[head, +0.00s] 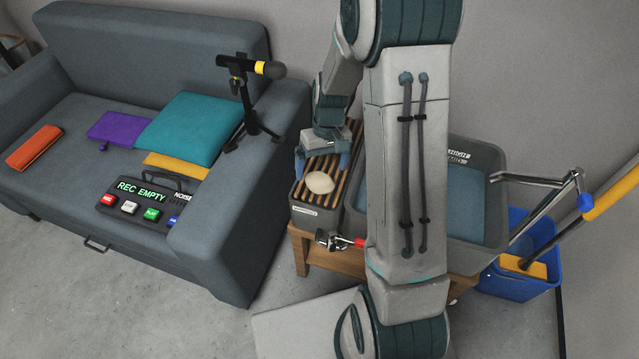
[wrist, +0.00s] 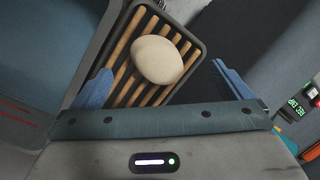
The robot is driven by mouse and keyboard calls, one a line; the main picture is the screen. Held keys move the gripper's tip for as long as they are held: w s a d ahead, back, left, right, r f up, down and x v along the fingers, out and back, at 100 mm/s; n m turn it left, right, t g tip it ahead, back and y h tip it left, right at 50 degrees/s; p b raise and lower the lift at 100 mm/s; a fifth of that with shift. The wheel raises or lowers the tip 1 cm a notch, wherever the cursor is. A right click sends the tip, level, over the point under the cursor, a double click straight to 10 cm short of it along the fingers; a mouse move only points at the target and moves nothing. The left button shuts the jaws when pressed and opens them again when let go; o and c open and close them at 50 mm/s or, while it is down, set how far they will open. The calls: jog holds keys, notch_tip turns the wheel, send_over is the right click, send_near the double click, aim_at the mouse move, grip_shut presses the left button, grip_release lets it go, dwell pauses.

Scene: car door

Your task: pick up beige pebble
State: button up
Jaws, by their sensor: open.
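The beige pebble (head: 319,182) is a smooth, rounded stone. It rests on the brown wooden slats of a grey slatted box (head: 312,211) on the wooden table. My gripper (head: 327,165) is just above and behind the pebble in the head view. In the wrist view the pebble (wrist: 157,60) lies ahead of and between the two blue fingers of my gripper (wrist: 158,84). The fingers are spread wide, with nothing between them but the view of the slats and pebble. The whole pebble shows in the wrist view.
A grey basin (head: 487,240) stands right of the slatted box, partly hidden behind my arm. The sofa's armrest (head: 262,180) is close on the left, with a microphone on a stand (head: 254,110) on it. A blue bin (head: 520,285) stands at the right.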

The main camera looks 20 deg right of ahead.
aim_at(320, 177)
jog(key=f, duration=0.3)
jog(key=f+b, duration=0.1)
jog(key=f, duration=0.1)
jog(key=shift+w+a+f, duration=0.1)
jog(key=shift+a+f, duration=0.1)
jog(key=shift+a, duration=0.05)
jog(key=shift+r, duration=0.1)
jog(key=c, duration=1.3)
jog(key=shift+o, duration=0.2)
